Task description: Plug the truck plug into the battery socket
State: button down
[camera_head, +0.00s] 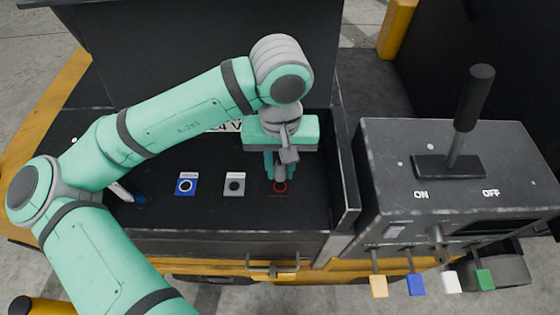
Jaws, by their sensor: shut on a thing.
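My gripper (281,168) points down inside the black open compartment, its green fingers shut on a grey plug (281,173). I take this to be the truck plug. The plug stands directly over a socket with a red ring (281,188) at the right of a row. I cannot tell whether the plug is seated in it or just above it, as the gripper and plug cover its middle. A grey socket (235,185) and a blue socket (186,185) lie to the left, both uncovered. Their small labels are too small to read.
A grey control box (385,150) with a black lever (470,110) and ON and OFF marks stands at the right. Coloured tags (416,285) hang from its front. The compartment's front wall (225,243) has a latch (272,268). A blue-tipped white piece (135,197) lies at left.

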aim_at(280, 179)
jog(key=shift+f, duration=1.8)
jog(key=shift+f, duration=0.55)
dwell(1.1)
jog(key=c, duration=1.4)
grip_release()
jog(key=shift+c, duration=0.2)
jog(key=shift+r, duration=0.1)
notch_tip(280, 179, up, 11)
jog(key=shift+f, duration=0.2)
